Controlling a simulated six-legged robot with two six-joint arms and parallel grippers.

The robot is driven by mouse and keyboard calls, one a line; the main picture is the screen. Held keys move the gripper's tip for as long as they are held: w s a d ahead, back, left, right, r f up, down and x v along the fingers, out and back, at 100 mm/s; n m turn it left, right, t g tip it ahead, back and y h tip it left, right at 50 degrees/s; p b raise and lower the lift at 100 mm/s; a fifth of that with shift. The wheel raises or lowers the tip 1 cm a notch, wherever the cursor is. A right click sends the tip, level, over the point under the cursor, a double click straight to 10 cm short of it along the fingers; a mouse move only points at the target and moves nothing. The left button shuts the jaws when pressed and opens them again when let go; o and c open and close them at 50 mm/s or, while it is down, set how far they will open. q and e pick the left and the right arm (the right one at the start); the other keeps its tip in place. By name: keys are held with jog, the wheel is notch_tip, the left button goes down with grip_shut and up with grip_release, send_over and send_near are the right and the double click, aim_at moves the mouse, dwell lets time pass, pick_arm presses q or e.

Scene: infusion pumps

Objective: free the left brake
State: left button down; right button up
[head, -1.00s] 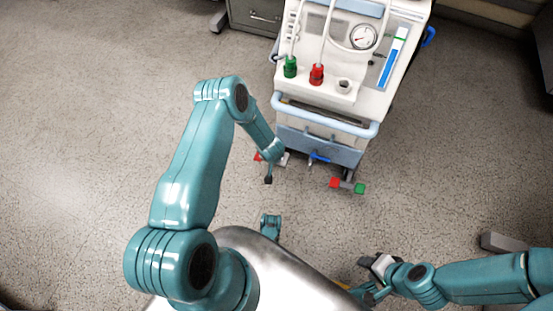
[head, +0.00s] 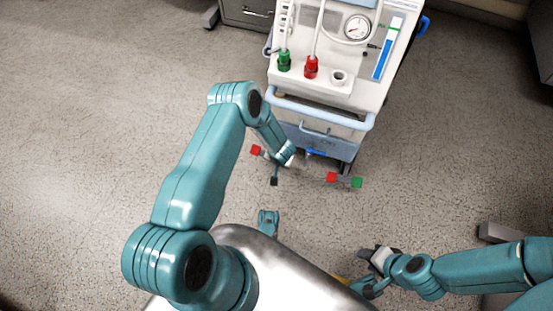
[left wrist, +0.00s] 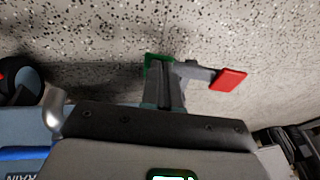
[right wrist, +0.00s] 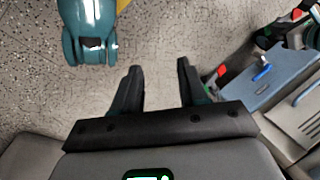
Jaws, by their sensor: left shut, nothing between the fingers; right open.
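The left brake of the pump cart has a red pedal (head: 256,150) and a green pedal (left wrist: 157,68). In the left wrist view the red pedal (left wrist: 228,79) stands clear to the right of the fingers. My left gripper (left wrist: 170,92) is shut and empty, with its fingers in front of the green pedal and partly covering it. I cannot tell whether they touch. In the head view my left forearm hides the green pedal. My right gripper (right wrist: 160,68) is open and empty, over the floor away from the cart.
The white cart (head: 312,92) has a light blue handle (head: 322,116). A second brake has a red pedal (head: 331,177) and a green pedal (head: 357,182). A blue lever (head: 314,153) sits between the brakes. A grey cabinet (head: 247,12) stands behind. The floor at left is clear.

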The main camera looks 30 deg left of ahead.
dwell(0.6)
pick_arm(q)
jog(key=r+p, duration=0.3)
jog(key=d+r+p, duration=0.1)
jog(key=r, duration=0.1)
jog(key=shift+p, duration=0.3)
jog(key=d+p+v, duration=0.2)
jog(key=p+v, duration=0.1)
jog(key=v, duration=0.5)
pick_arm(e)
notch_tip(320, 180, up, 7)
jog(key=shift+s+a+n+g, duration=0.25)
jog(key=shift+s+n+g, duration=0.05)
jog(key=shift+s+g, duration=0.1)
pick_arm(q)
jog(key=shift+d, duration=0.1)
